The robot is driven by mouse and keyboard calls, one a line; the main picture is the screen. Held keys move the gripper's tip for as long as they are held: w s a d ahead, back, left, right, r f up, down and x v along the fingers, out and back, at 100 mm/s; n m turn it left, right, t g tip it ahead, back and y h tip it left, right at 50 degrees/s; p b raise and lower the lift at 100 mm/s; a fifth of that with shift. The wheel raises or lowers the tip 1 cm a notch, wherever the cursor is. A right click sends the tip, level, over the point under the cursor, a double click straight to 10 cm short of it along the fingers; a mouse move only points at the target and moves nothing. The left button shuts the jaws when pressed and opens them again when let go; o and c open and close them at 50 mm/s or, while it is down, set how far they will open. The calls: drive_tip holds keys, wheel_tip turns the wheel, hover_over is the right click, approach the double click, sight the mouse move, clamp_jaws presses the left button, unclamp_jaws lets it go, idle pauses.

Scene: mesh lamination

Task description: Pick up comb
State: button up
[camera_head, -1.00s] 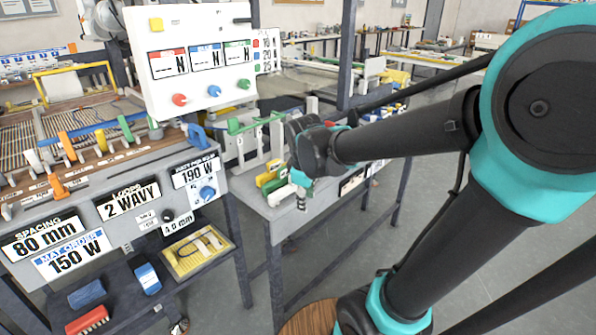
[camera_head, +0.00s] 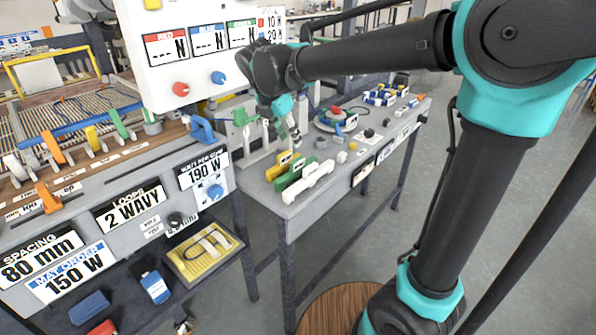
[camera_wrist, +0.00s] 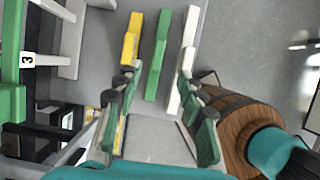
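Three long narrow pieces lie side by side on the grey side bench: a yellow one (camera_head: 281,165), a green one (camera_head: 295,176) and a white one (camera_head: 309,184). Which of them is the comb I cannot tell for sure. The wrist view also shows the yellow piece (camera_wrist: 132,40), the green piece (camera_wrist: 158,55) and the white piece (camera_wrist: 188,45). My gripper (camera_head: 291,137) is above the bench, near the far ends of these pieces. In the wrist view my gripper (camera_wrist: 158,75) is open, its fingers apart, with the green piece in line between them. It holds nothing.
A panel (camera_head: 195,50) with knobs stands left of my gripper. A white frame with green parts (camera_head: 237,130) stands close behind the pieces. A round stand with a red top (camera_head: 336,116) and small parts are farther right. Open floor (camera_head: 375,240) lies in front.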

sight(296, 160)
drive_tip(key=x, duration=1.1)
drive_tip(key=shift+a+f, duration=0.2)
drive_tip(key=shift+f, duration=0.1)
drive_tip(key=shift+s, duration=0.1)
clamp_jaws()
